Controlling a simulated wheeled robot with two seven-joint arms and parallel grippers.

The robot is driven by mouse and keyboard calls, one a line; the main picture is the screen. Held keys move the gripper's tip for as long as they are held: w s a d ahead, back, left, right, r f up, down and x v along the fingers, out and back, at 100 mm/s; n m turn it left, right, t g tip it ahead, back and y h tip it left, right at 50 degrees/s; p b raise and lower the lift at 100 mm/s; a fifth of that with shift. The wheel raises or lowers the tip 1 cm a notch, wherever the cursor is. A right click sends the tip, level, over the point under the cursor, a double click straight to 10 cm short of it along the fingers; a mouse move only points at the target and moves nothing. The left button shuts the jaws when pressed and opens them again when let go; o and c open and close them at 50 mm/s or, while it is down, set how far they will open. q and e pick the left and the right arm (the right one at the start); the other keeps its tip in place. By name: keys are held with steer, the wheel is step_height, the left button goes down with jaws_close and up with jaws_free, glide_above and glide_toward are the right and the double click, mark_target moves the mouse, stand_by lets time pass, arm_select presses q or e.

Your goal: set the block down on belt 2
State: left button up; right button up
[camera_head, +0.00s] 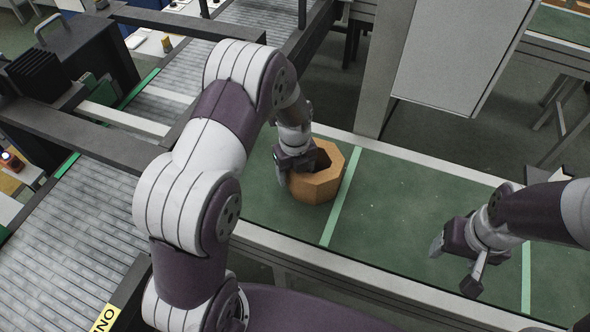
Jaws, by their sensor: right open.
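The block (318,188) is an orange-brown octagonal ring with a hole through its middle. It is upright over the green belt (410,215), just left of a pale green cross stripe. I cannot tell whether its underside touches the belt. My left gripper (292,168) reaches down to the block's left side and is shut on its wall; the fingertips are partly hidden. My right gripper (453,266) is open and empty above the belt, to the right of the block. No number for the belt is readable.
A grey roller conveyor (60,245) runs along the left, under a dark frame (85,135). A pale upright panel (455,50) stands behind the green belt. The belt between the block and my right gripper is clear.

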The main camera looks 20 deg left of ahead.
arm_select(q)
steer(key=shift+r, duration=0.25)
step_height(320, 180, up, 11)
steer(key=shift+f+b, duration=0.1)
steer(key=shift+b, duration=0.6)
steer(key=shift+s+r, duration=0.1)
steer(key=shift+r, duration=0.3)
steer(key=s+n+t, duration=0.1)
steer(key=s+n, duration=1.4)
steer(key=n, duration=1.2)
steer(key=shift+s+f, duration=0.2)
steer(key=shift+s, duration=0.2)
